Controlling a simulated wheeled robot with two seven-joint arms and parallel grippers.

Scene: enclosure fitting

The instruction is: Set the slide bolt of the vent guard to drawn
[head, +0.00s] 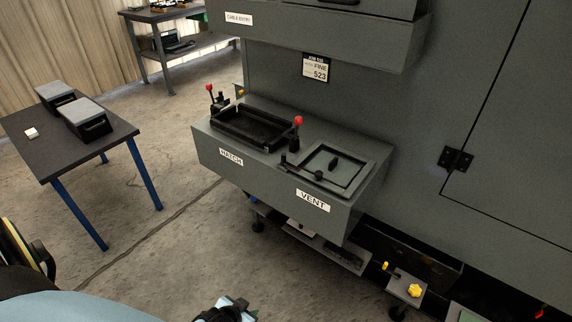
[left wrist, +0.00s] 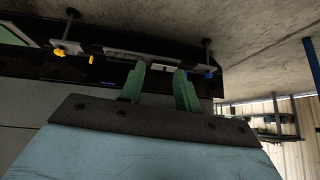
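The vent guard (head: 357,179) is a grey square frame with a pale inner panel and a dark knob. It lies on top of the grey box above the VENT label (head: 313,200). Small dark fittings (head: 291,168) sit at its left edge. Which one is the slide bolt, and its position, is too small to tell. My left gripper (head: 238,307) is at the bottom edge of the head view, below and well apart from the guard. In the left wrist view its green fingers (left wrist: 159,72) stand apart with nothing between them. My right gripper is not in view.
A black hatch frame (head: 253,128) with red-knobbed levers (head: 298,121) sits left of the guard. The tall grey cabinet (head: 420,110) rises behind. A dark table (head: 62,136) holds two grey-topped boxes at left. A yellow knob (head: 414,290) sits low at right. Floor between is clear.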

